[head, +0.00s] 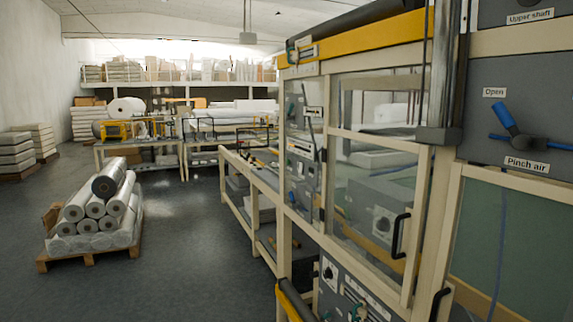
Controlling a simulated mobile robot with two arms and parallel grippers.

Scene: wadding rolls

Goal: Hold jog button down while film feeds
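Neither of my grippers is in view. A large machine with a cream frame fills the right half of the head view. Its low grey control panel (340,290) carries a round knob and some small controls, partly green, cut off by the bottom edge. No button can be made out as the jog button. A dark roller (355,20) lies along the top of the machine above a yellow beam (365,38). I cannot tell whether film is feeding.
A glazed door with a black handle (399,236) and a blue lever (505,117) marked "Pinch air" are on the machine. A pallet (90,257) of wrapped rolls stands left. Workbenches (138,146) stand behind. The grey floor (180,255) between is clear.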

